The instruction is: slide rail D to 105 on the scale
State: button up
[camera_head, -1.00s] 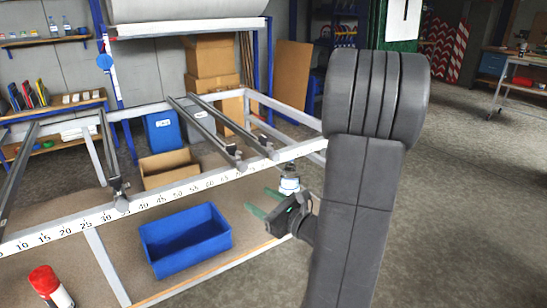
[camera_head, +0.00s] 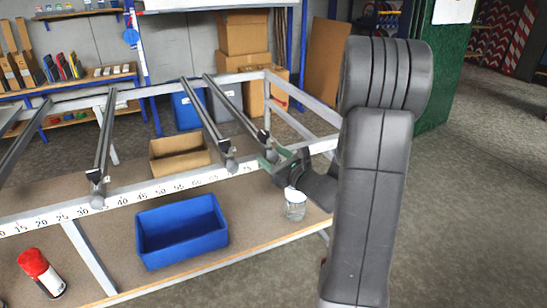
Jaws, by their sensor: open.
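Several dark grey rails lie across the white frame; no letters on them are legible, so I cannot tell which is rail D. The rightmost rail (camera_head: 232,106) ends at a dark clamp near the front bar. Another rail (camera_head: 205,117) lies close to its left. My gripper (camera_head: 268,160) has green fingers, is open, and sits at the front bar beside the rightmost rail's near end. I cannot tell whether it touches the clamp. The number scale (camera_head: 150,192) runs along the front bar; my gripper and arm hide its right part, and 105 is not visible.
Two more rails (camera_head: 104,145) lie further left. Open floor is at the right.

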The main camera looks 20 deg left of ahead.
grip_shut()
jog(key=w+d, duration=1.4)
jog(key=w, duration=0.3)
jog(key=shift+w+d+p, duration=0.2)
jog(key=shift+d+p, duration=0.15)
jog(key=shift+d, duration=0.05)
grip_release()
jog(key=v, duration=1.3)
jog(key=shift+s+d+b, duration=0.2)
jog(key=shift+d+b, duration=0.1)
jog(key=shift+d, duration=0.05)
jog(key=shift+a, duration=0.1)
